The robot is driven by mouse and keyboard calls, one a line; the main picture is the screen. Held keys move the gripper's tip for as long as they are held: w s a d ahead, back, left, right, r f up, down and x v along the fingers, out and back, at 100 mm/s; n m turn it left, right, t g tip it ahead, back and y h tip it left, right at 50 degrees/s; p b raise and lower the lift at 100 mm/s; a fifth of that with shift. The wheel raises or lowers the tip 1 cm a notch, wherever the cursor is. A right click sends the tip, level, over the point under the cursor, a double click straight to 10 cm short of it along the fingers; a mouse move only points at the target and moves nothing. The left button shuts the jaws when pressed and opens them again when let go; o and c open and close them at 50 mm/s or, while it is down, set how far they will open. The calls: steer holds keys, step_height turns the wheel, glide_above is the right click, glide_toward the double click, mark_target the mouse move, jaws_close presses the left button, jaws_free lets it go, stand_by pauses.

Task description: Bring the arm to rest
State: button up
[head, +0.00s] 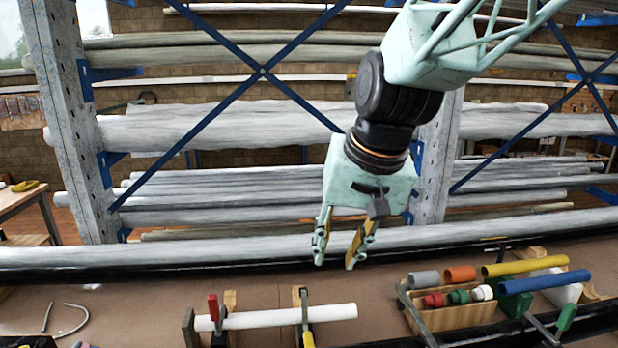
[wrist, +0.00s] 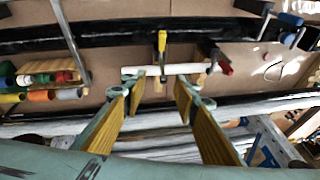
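My gripper (head: 338,262) hangs from my pale green arm above the bench, fingers pointing down. In the wrist view, my gripper (wrist: 160,108) has its two yellow-padded fingers spread well apart with nothing between the pads, so it is open and empty. A white tube (head: 275,317) lies on the bench below the gripper; it also shows in the wrist view (wrist: 163,69), beyond the fingertips. The gripper is apart from the tube and from everything on the bench.
Clamps with red (head: 213,308) and yellow (head: 308,338) grips stand at the white tube. A wooden block (head: 455,318) bears short coloured tubes, near a blue tube (head: 545,282) and a yellow tube (head: 525,267). A rack (head: 75,120) of long pipes stands behind the bench (head: 150,300).

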steer(key=s+d+f+b, duration=0.1)
steer(key=s+d+b, duration=0.1)
steer(key=s+d, duration=0.3)
steer(key=s+d+f+h+b, duration=0.1)
steer(key=s+d, duration=0.4)
steer(key=s, duration=0.8)
steer(key=s+d+f+h+b, duration=0.1)
steer(key=s+d+b, duration=0.1)
steer(key=s+d, duration=0.3)
steer(key=s, duration=0.4)
steer(key=shift+s+n+b, duration=0.35)
steer(key=shift+n, duration=0.05)
